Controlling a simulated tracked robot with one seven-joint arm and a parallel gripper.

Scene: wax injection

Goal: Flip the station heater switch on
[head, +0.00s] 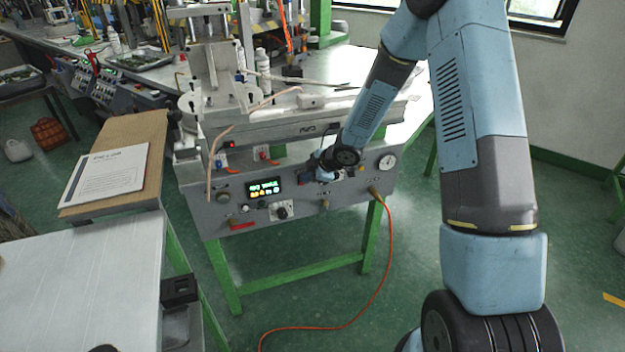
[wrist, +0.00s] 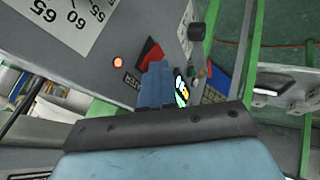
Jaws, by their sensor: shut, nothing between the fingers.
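The heater switch (wrist: 150,52) shows in the wrist view as a red rocker in a dark housing on the grey station panel (wrist: 90,85). A small red lamp (wrist: 118,62) beside it is lit, and a partly covered label lies below. My gripper (wrist: 155,72) is shut and empty. Its fingertips overlap the lower edge of the switch in this view; I cannot tell whether they touch it. In the head view my gripper (head: 312,177) is at the front panel (head: 345,197), right of the lit display (head: 264,187). The switch is mostly hidden there by my gripper.
A round gauge (head: 387,162) sits right of my gripper, above an orange cable (head: 388,240). Knobs (head: 282,212) and a red lever (head: 243,227) sit along the panel. A board with a paper sheet (head: 106,174) lies at the left. Open green floor lies in front.

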